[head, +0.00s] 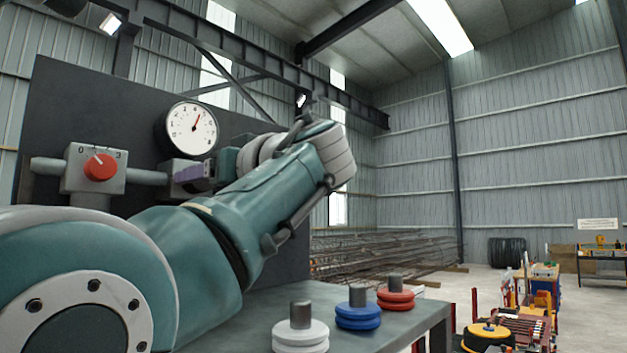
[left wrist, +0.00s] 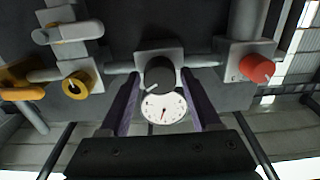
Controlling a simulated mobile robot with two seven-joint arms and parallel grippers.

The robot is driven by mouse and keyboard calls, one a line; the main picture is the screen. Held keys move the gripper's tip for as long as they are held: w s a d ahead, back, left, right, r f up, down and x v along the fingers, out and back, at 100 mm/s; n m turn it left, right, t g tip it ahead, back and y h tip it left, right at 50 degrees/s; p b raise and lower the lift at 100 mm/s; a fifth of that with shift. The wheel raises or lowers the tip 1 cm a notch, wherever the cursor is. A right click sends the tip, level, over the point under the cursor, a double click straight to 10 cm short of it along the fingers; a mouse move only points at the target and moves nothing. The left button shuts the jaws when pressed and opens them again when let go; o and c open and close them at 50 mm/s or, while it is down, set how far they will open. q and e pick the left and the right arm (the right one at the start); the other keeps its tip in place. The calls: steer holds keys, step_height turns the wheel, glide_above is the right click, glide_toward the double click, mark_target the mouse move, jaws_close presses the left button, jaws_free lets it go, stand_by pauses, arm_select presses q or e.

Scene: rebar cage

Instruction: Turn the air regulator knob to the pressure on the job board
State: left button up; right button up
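The pressure gauge (head: 191,130) is a white dial on the dark panel, its needle pointing up and slightly right. It also shows in the left wrist view (left wrist: 164,108). The black regulator knob (left wrist: 160,72), with a white pointer mark, sits beside the gauge on a grey block. My left gripper (left wrist: 160,80) has its two purple fingers spread, one on each side of the knob, with visible gaps. In the head view my left gripper (head: 190,179) is below the gauge and hides the knob. A white board (head: 598,224) hangs far right; its text is too small to read. My right gripper is not in view.
A red knob (head: 100,167) with a numbered scale is on the pipe left of the gauge. A yellow knob (left wrist: 77,85) is on the panel in the left wrist view. White (head: 300,333), blue (head: 358,310) and red (head: 395,296) knobbed discs stand on the bench (head: 420,312).

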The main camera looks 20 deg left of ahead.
arm_select(q)
jaws_close()
steer(key=shift+f+m+b, duration=0.15)
steer(key=shift+m+b, duration=0.65)
steer(key=shift+b, duration=0.45)
steer(key=shift+r+m, duration=0.25)
steer(key=shift+m, duration=0.25)
steer(key=shift+o, duration=1.7)
jaws_free()
